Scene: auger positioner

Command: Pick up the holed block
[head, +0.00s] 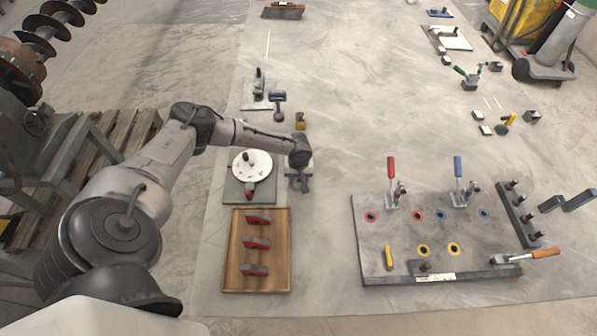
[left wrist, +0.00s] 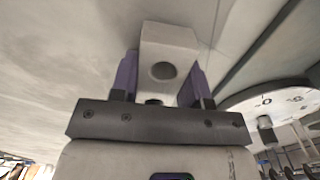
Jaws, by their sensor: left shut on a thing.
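The holed block (left wrist: 172,43) is pale grey with a round hole in its face. In the left wrist view it sits between the two purple-sided fingers of my left gripper (left wrist: 157,88), which is shut on it. In the head view my left gripper (head: 303,178) is just right of the white round dial plate. The block is small there and mostly hidden by the gripper and wrist, so I cannot tell whether it touches the surface below. My right gripper is in neither view.
The white dial (head: 252,165) on its dark base stands close left of the gripper. A wooden tray (head: 231,277) with red-topped pieces lies in front. A grey fixture plate (head: 380,255) with toggle clamps is at right. The floor between is clear.

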